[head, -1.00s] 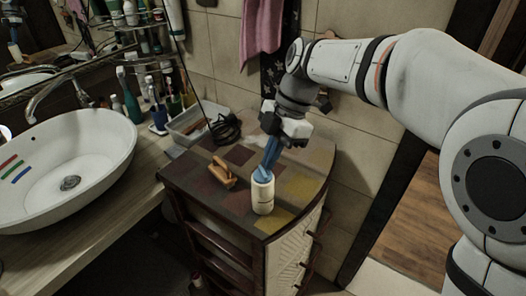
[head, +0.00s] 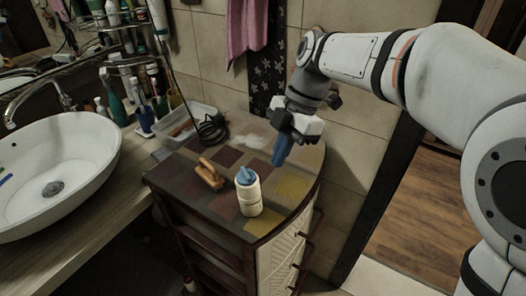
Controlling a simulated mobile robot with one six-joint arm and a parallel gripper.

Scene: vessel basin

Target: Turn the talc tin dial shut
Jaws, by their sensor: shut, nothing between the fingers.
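The talc tin (head: 248,196) is a cream cylinder with a blue dial (head: 246,176) on top. It stands upright on the patterned top of a small cabinet, near the front edge. My gripper (head: 279,160) has blue fingers, shut with nothing between them. It hangs above the cabinet top, up and to the right of the tin, apart from it. The dial's exact setting is too small to tell.
A brown wooden object (head: 210,174) lies just left of the tin. A dark coiled cable (head: 212,129) and a clear tray (head: 187,124) sit behind it. The white basin (head: 95,160) is at left. The tiled wall (head: 350,150) rises behind the cabinet.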

